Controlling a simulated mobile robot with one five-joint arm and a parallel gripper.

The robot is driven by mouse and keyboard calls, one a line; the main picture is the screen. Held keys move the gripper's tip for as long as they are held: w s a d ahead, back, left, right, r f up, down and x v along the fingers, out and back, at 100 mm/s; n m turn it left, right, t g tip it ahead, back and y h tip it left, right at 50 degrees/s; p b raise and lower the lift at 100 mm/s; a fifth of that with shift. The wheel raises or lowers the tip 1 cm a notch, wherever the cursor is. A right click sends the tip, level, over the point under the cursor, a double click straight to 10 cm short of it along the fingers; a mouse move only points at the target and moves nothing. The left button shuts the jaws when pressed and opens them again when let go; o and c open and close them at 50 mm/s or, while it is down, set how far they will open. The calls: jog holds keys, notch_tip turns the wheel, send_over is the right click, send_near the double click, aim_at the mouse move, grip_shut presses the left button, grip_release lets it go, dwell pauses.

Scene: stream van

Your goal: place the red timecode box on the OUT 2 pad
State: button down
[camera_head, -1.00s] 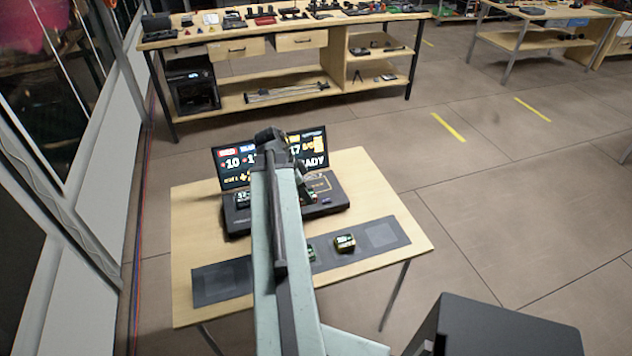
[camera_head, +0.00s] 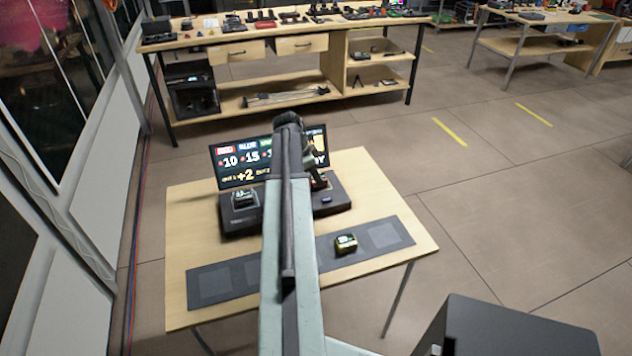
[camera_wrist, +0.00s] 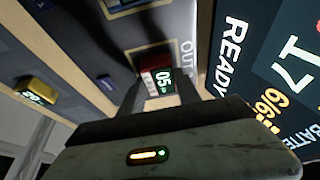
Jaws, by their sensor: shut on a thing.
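The red timecode box (camera_wrist: 148,78), its lit display reading 05, is between the fingers of my gripper (camera_wrist: 160,90) in the wrist view. My gripper is shut on it. It is over the dark console (camera_wrist: 185,20), beside a partly hidden OUT label (camera_wrist: 187,52) and a dark square pad (camera_wrist: 145,55). I cannot tell the pad's number or whether the box touches it. In the head view my gripper (camera_head: 319,180) is at the console's right part, in front of the screen (camera_head: 240,165); the box is not clear there.
A yellow box (camera_head: 346,243) stands on the dark mat (camera_head: 215,283) in front of the console. Another small device (camera_head: 243,199) is on the console's left part. A small blue piece (camera_head: 326,199) lies at the console's right front. A workbench (camera_head: 230,35) stands behind.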

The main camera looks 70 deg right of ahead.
jog(key=shift+r, duration=0.15)
jog(key=shift+f, duration=0.2)
jog(key=c, duration=0.9)
grip_release()
jog(key=shift+o, duration=0.2)
jog(key=shift+r, duration=0.15)
jog(key=shift+r+p, duration=0.3)
jog(key=shift+p, duration=0.1)
jog(key=p+v, duration=1)
jog(key=v, duration=0.1)
jog(key=shift+w+r+p, duration=0.15)
jog(key=shift+r+p, duration=0.05)
jog(key=shift+p, duration=0.1)
jog(key=shift+a, duration=0.15)
